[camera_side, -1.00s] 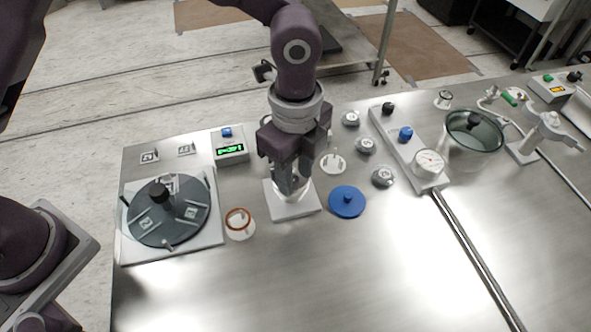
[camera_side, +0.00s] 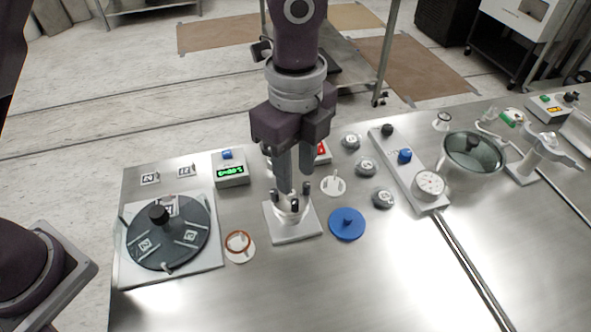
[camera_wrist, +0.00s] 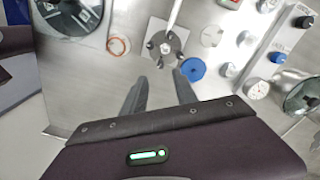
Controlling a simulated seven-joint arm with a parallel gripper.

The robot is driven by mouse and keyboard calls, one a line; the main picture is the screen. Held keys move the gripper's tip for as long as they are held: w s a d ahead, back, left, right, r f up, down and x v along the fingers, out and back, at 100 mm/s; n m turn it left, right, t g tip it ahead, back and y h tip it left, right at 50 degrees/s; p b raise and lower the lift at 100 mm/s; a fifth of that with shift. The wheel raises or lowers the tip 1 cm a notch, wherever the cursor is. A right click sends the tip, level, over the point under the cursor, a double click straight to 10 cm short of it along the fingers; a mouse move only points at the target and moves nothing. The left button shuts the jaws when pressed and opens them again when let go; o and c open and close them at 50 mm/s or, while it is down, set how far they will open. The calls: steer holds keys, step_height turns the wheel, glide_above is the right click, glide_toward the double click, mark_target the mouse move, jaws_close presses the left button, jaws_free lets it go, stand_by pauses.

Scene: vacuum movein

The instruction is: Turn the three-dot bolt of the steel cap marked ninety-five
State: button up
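A steel cap with dark upright bolts (camera_side: 294,205) sits on a white square stand (camera_side: 292,230) near the table's middle. It also shows in the wrist view (camera_wrist: 165,46), partly covered by a pale rod. Its mark and the dot counts on the bolts are too small to read. My gripper (camera_side: 295,184) is above the cap with two fingers pointing down, apart and with nothing between them. In the wrist view the fingers (camera_wrist: 160,76) are also spread, on the near side of the cap.
A dark round turntable (camera_side: 155,243) with tags stands left. A box with a green display (camera_side: 231,173) is behind. An orange ring (camera_side: 238,242), blue lid (camera_side: 347,226), white disc (camera_side: 333,186) and several grey caps (camera_side: 383,198) surround the stand. The front table is clear.

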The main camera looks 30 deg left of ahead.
mark_target(295, 200)
steer(key=m+g+h, duration=0.1)
steer(key=w+a+m+h, duration=0.1)
steer(key=m, duration=0.1)
steer(key=w+a+f+m+g+h, duration=0.1)
steer(key=m, duration=0.1)
steer(key=shift+a+g, duration=0.2)
steer(key=shift+g, duration=0.1)
steer(key=shift+f+m, duration=0.15)
steer(key=shift+m, duration=0.15)
steer(key=x, duration=0.6)
steer(key=shift+d+f, duration=0.15)
steer(key=shift+c, duration=0.4)
jaws_close()
